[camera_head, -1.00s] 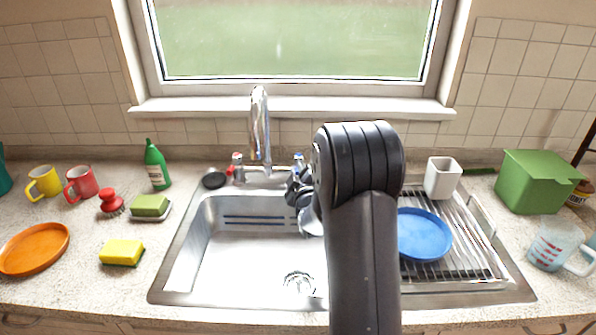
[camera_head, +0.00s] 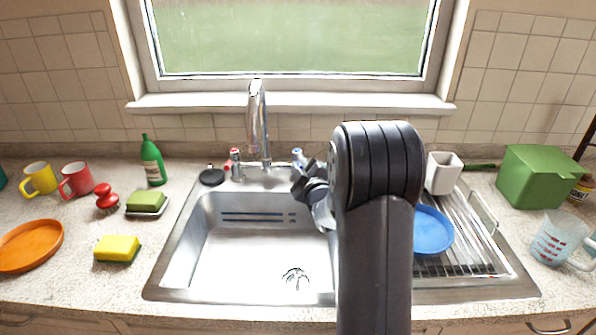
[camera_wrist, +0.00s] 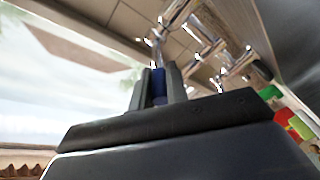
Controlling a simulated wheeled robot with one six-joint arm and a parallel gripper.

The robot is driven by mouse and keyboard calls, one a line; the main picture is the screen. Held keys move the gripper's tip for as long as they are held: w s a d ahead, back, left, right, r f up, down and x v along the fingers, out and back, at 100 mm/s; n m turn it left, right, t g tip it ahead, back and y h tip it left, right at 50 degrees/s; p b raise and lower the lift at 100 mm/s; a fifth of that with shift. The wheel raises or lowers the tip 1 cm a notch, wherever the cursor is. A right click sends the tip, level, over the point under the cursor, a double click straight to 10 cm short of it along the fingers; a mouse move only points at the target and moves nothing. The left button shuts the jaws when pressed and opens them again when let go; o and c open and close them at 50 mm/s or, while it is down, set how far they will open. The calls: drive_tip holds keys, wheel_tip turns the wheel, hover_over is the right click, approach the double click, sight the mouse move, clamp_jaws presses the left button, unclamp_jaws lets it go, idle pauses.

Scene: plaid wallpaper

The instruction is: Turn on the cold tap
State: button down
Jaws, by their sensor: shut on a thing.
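The cold tap (camera_head: 298,157) stands at the back rim of the sink, right of the tall chrome spout (camera_head: 257,125), and shows a blue mark on top. The red-marked hot tap (camera_head: 235,163) stands left of the spout. My gripper (camera_head: 303,178) is just in front of the cold tap, partly hidden by my arm. In the wrist view, my gripper (camera_wrist: 155,82) has its fingers closed around a blue part, which looks like the cold tap's handle (camera_wrist: 159,91). No water stream shows below the spout.
The sink basin (camera_head: 245,260) is empty. A blue plate (camera_head: 431,230) and a white cup (camera_head: 443,173) are on the drainer at right. A green bottle (camera_head: 152,162), a soap dish and a sponge (camera_head: 117,248) stand on the left counter. The window sill (camera_head: 350,104) is behind.

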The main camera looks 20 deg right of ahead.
drive_tip(key=shift+s+d+r+n+y+b, duration=0.1)
drive_tip(key=shift+d+n+y+b, duration=0.1)
drive_tip(key=shift+d+n+y, duration=0.3)
drive_tip(key=shift+d+n+y+b, duration=0.1)
drive_tip(key=shift+n+y+b, duration=0.1)
drive_tip(key=shift+y, duration=0.5)
drive_tip(key=c, duration=1.4)
unclamp_jaws()
drive_tip(key=s, duration=0.3)
drive_tip(key=s+b, duration=0.1)
drive_tip(key=s, duration=0.3)
drive_tip(key=shift+s+d, duration=0.2)
drive_tip(key=shift+s, duration=0.05)
